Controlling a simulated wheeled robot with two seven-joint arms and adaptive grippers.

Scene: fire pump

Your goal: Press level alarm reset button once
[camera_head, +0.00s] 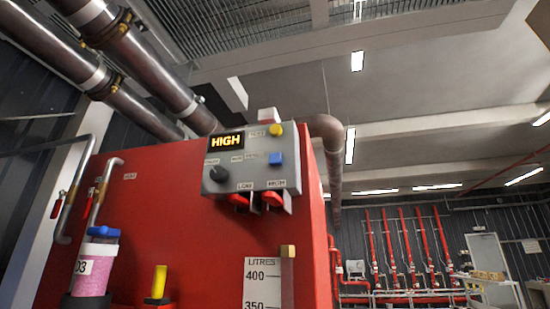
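A grey control box (245,163) is mounted at the top right of a large red tank (180,215). A round yellow button (276,130) is at the box's upper right. A black knob (218,174) is at the lower left of the face. The small labels beside the buttons are too blurred to tell which one is the level alarm reset. Neither of my grippers is in view.
A litre scale (262,285) is on the tank front below the box. A pink-filled container with a blue lid (96,262) and a yellow cylinder (158,282) are at the lower left. Pipes (150,60) run overhead. The room is open to the right.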

